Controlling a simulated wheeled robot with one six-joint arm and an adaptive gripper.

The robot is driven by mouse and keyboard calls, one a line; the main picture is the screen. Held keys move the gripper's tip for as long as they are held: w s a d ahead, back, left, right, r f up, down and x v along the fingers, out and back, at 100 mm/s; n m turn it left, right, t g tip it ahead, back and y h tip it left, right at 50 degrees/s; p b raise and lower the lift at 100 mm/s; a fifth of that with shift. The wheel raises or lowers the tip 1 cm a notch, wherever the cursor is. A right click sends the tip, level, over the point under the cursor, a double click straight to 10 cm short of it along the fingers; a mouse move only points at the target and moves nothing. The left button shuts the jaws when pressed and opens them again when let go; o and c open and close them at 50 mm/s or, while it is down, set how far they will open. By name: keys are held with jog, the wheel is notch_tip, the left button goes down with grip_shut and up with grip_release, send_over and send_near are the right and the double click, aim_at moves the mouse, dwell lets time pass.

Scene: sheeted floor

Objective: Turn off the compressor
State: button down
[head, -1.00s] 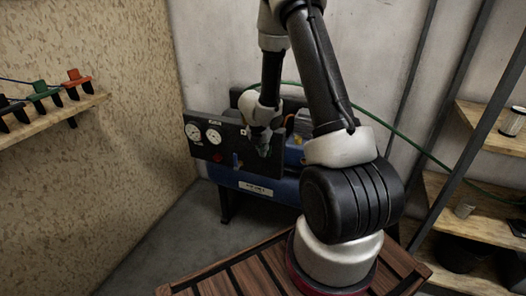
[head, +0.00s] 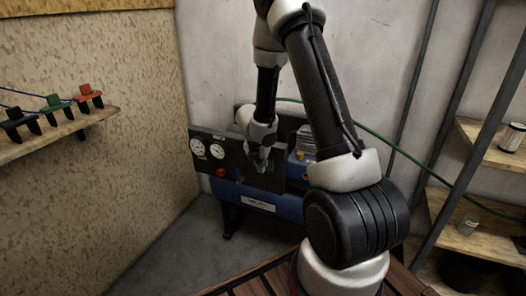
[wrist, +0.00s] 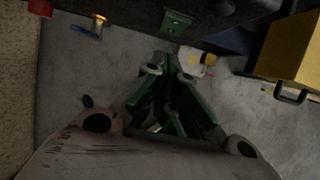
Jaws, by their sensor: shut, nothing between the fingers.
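The compressor stands in the back corner, with a blue tank (head: 262,200) and a dark front panel (head: 208,168). The panel has two white gauges and a red knob (head: 221,172). In the wrist view the red part (wrist: 40,7) is at the top left edge, a blue-handled lever (wrist: 88,31) is right of it, and a green piece (wrist: 177,22) is at top centre. My gripper (head: 263,165) is near the panel's right part; contact cannot be told. In the wrist view my gripper (wrist: 170,68) is shut and empty, its tips below the green piece. My arm hides part of the compressor.
A wall shelf (head: 60,135) at left holds black, green and red clamp-like items. A metal rack with wooden shelves (head: 465,222) stands at right. A green hose (head: 400,153) runs across to it. A yellow box (wrist: 290,50) is right of my gripper. Grey floor (head: 185,245) is clear at left.

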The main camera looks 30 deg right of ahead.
jog(key=w+d+v, duration=0.1)
jog(key=v, duration=0.9)
jog(key=shift+d+r, duration=0.35)
jog(key=shift+d, duration=0.05)
jog(key=shift+w, duration=0.15)
jog(key=s+d+r+m+g, duration=0.1)
jog(key=s+r+m+g, duration=0.1)
jog(key=s+m, duration=0.55)
jog(key=s+d+r+m+g, duration=0.1)
jog(key=s+d+r+m, duration=0.15)
jog(key=s+m, duration=0.45)
jog(key=s+a+r+m+t+y, duration=0.1)
jog(key=s+a+r+m+t, duration=0.1)
jog(key=s+r+m, duration=0.3)
jog(key=s+a+r+m+t+y, duration=0.2)
jog(key=s+a+r+m, duration=0.3)
jog(key=s+r, duration=0.6)
jog(key=shift+a+r+m+t, duration=0.2)
jog(key=shift+r+m+t, duration=0.2)
jog(key=shift+r+m, duration=0.15)
